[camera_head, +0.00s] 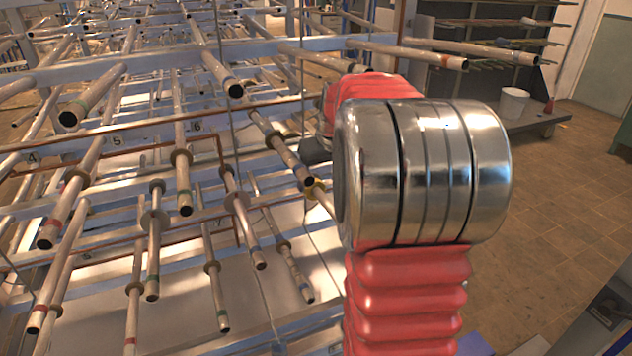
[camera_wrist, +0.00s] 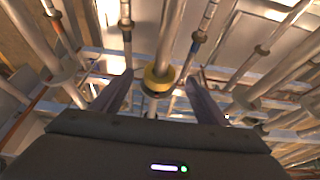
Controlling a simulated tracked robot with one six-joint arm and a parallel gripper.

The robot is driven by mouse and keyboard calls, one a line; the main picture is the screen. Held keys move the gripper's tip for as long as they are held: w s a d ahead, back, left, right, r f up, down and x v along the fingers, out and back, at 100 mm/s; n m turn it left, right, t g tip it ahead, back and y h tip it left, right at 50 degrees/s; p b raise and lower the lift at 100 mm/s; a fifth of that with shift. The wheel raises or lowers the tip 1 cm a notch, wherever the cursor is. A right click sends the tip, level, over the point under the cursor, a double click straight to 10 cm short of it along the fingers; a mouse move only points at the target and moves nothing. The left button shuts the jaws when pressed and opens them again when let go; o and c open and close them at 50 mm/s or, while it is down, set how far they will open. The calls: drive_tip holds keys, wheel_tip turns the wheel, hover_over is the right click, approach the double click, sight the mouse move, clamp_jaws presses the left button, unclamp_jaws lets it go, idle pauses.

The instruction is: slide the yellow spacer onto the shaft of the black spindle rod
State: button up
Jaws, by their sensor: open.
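The yellow spacer (camera_wrist: 157,80) is a small ring in the middle of the wrist view. It appears to sit around a pale rod (camera_wrist: 172,35), near the rod's near end. In the head view a small part of the spacer (camera_head: 318,187) shows left of my silver wrist joint. My gripper (camera_wrist: 159,76) is open, with one finger on each side of the spacer and a visible gap on both sides. I cannot tell for sure which rod is the black spindle rod; a dark-tipped rod (camera_head: 283,148) ends close to the spacer.
Many rods with collars and coloured bands stick out from a metal rack (camera_head: 110,130) on the left, crowding the space around my gripper. A shelf (camera_head: 490,40) and a white bucket (camera_head: 513,104) stand at the back right. The tiled floor (camera_head: 565,220) is open on the right.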

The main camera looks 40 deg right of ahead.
drive_tip(key=s+a, duration=0.1)
drive_tip(key=s, duration=0.2)
drive_tip(key=s+a, duration=0.1)
drive_tip(key=s, duration=0.2)
drive_tip(key=s+a, duration=0.1)
drive_tip(key=s, duration=0.3)
drive_tip(key=shift+s, duration=0.1)
idle(0.7)
